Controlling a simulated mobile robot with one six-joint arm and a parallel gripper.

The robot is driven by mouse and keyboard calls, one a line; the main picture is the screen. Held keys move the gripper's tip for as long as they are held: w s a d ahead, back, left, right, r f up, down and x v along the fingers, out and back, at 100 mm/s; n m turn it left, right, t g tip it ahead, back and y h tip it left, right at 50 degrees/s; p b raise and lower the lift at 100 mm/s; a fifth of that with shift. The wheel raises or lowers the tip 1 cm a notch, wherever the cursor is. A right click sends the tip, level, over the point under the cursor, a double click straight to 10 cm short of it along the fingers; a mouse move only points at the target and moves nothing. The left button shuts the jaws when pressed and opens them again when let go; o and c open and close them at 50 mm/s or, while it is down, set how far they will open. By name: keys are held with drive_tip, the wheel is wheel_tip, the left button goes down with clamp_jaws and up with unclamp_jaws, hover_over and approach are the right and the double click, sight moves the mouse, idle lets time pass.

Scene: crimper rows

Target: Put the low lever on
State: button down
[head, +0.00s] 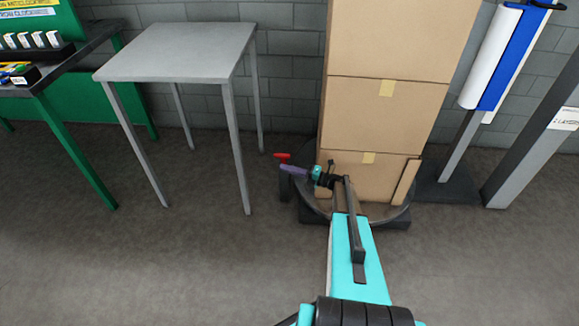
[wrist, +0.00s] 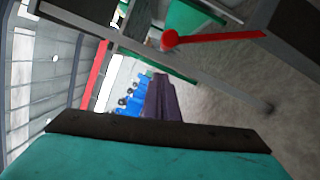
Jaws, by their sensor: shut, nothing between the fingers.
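The low lever (head: 281,156) is a small red handle just left of the carton stack's foot, near the floor. In the wrist view the red lever (wrist: 215,38) shows as a bar with a round knob at its left end, above and right of my fingers. My gripper (head: 283,168) has purple fingers and sits just below the lever in the head view. In the wrist view the gripper (wrist: 158,78) is shut and empty, with a visible gap between its fingertips and the knob. The lever's mounting is mostly hidden, and I cannot tell its setting.
Tall stacked cartons (head: 380,120) stand on a dark round turntable (head: 400,217) right behind my arm. A grey table (head: 180,55) stands to the left, and a green-framed bench (head: 75,150) at far left. A blue and white column (head: 495,60) stands right. The front floor is clear.

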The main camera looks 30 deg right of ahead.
drive_tip(key=s+a+v, duration=0.1)
drive_tip(key=v, duration=0.9)
drive_tip(key=shift+s+r, duration=0.25)
drive_tip(key=shift+s, duration=0.3)
drive_tip(key=shift+a, duration=0.15)
